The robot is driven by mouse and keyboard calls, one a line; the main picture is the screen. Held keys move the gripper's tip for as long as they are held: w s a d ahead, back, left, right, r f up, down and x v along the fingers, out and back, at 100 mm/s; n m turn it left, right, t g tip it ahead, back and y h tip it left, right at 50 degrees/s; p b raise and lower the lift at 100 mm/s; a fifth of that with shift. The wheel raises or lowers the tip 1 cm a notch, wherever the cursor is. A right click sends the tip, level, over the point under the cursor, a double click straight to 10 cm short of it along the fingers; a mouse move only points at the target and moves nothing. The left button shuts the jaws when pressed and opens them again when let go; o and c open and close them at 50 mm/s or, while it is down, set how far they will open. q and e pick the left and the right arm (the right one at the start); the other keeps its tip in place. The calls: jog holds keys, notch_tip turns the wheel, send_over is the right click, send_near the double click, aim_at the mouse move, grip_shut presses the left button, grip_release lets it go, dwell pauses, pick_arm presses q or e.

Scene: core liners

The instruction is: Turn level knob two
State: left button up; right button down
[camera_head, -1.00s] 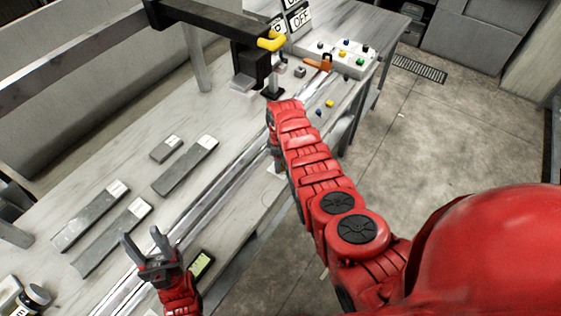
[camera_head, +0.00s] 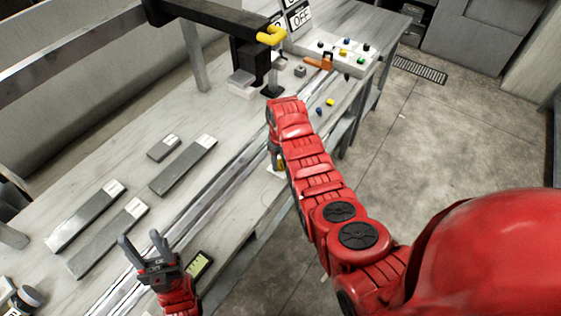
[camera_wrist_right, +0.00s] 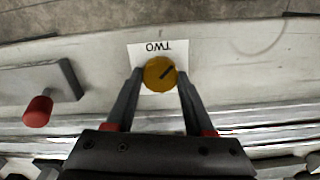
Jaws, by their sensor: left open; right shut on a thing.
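Level knob two (camera_wrist_right: 160,74) is a round yellow knob with a dark pointer line, on a white label reading TWO (camera_wrist_right: 160,49) that appears upside down in the right wrist view. My right gripper (camera_wrist_right: 159,78) is shut on the knob, with one finger on each side of it. In the head view my right arm covers most of the knob and the gripper. The pointer line slants toward the upper right in the wrist view. My left gripper (camera_head: 144,246) is open and empty, with its fingers up, over the front part of the bench.
A red-capped handle (camera_wrist_right: 37,112) on a grey block sits left of the knob in the wrist view. Metal rails run along the bench (camera_head: 105,165). Grey slabs (camera_head: 184,166) lie behind them. A button box (camera_head: 345,58) and orange lever (camera_head: 318,63) are at the far end.

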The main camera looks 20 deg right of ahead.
jog(key=shift+c, duration=1.4)
grip_release()
jog(key=shift+w+r, duration=0.1)
jog(key=shift+r, duration=0.45)
notch_tip(320, 180, up, 8)
jog(key=b, duration=0.2)
notch_tip(320, 180, up, 8)
jog(key=p, duration=0.7)
send_over(280, 162)
jog(key=shift+r, duration=0.15)
